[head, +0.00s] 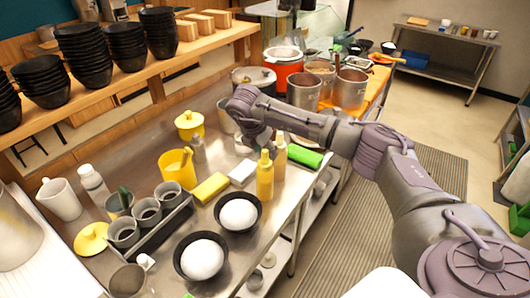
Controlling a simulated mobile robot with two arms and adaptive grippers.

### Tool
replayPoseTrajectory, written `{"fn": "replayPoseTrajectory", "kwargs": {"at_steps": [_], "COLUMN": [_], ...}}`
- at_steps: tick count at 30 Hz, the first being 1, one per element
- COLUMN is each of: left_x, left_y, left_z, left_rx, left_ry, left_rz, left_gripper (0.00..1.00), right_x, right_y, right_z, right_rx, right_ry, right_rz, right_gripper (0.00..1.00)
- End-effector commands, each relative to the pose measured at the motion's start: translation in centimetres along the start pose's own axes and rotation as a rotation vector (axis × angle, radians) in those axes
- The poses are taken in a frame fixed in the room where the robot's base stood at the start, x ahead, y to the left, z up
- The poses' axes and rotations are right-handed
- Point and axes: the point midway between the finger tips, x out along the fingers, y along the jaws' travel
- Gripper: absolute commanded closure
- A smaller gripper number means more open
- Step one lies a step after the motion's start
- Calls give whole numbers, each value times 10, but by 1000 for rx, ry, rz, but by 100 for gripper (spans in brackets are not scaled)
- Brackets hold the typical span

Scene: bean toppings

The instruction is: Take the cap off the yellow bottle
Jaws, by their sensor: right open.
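A yellow bottle (265,182) stands upright near the front edge of the steel counter, its narrow yellow cap (265,156) on top. A second, paler yellow bottle (280,153) stands close behind it to the right. My right gripper (257,143) is open, pointing down just above and behind the yellow bottle's cap. It looks empty; whether a finger touches the cap is hard to tell. My left gripper is out of view.
Two black bowls with white contents (238,214) stand left of the bottle. A yellow block (210,188), a white block (242,173) and a green block (305,156) lie nearby. A yellow pitcher (178,170) stands farther left. Steel pots (303,91) are behind my arm.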

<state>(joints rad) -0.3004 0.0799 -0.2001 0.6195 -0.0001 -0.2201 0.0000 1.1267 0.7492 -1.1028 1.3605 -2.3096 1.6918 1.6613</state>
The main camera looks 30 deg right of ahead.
Motion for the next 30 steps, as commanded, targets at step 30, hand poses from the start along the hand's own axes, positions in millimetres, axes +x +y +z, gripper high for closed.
{"fn": "replayPoseTrajectory", "kwargs": {"at_steps": [30], "left_x": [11], "left_y": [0], "left_z": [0], "left_rx": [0], "left_ry": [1], "left_rz": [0], "left_gripper": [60], "right_x": [-12], "right_y": [1], "right_z": [5], "right_rx": [0], "right_ry": [-2], "right_rz": [3], "right_gripper": [86]}}
